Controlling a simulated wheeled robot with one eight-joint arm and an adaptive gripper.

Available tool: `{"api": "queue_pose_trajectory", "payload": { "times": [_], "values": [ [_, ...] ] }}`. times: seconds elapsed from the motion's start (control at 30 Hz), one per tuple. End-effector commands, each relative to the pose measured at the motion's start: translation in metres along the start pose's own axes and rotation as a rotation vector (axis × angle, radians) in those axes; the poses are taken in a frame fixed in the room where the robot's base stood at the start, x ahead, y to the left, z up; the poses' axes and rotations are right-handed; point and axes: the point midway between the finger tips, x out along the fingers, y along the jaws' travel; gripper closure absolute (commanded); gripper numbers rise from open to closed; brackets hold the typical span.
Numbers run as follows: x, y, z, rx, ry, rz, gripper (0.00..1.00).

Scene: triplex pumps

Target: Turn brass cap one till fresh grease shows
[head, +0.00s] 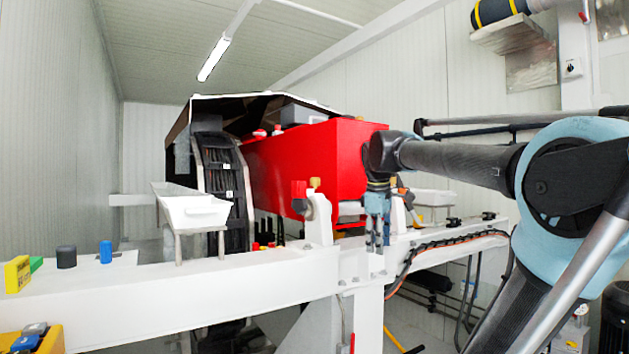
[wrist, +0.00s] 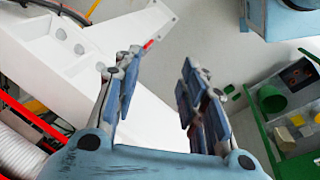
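A small brass-coloured cap (head: 315,183) sits upright on top of a white bracket (head: 319,218) on the white beam, left of my gripper. I cannot read any number on it. My gripper (head: 375,243) points down in front of the red housing, right of that bracket and apart from the cap. In the wrist view my gripper (wrist: 158,90) has its two blue-padded fingers spread, with nothing between them. No brass cap can be made out in the wrist view.
The white beam (head: 180,300) crosses the front. Behind it are a red housing (head: 300,165) and a white trough (head: 192,211). An orange-black hose (head: 440,244) runs along the beam at right. A green rack (wrist: 285,135) stands below right in the wrist view.

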Motion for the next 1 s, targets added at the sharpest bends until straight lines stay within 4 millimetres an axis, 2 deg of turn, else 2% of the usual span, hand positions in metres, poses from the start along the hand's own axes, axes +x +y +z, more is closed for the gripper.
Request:
{"api": "queue_pose_trajectory", "payload": {
  "times": [0.03,0.2,0.5,0.8,1.0],
  "values": [
    [-0.023,0.015,-0.018,-0.085,0.001,0.005,0.62],
    [-0.089,0.054,-0.067,-0.385,-0.003,0.027,0.62],
    [-0.188,0.100,-0.152,-0.911,-0.020,0.066,0.62],
    [-0.262,0.118,-0.227,-1.436,-0.051,0.106,0.62],
    [-0.291,0.116,-0.261,-1.724,-0.076,0.128,0.62]
  ]
}}
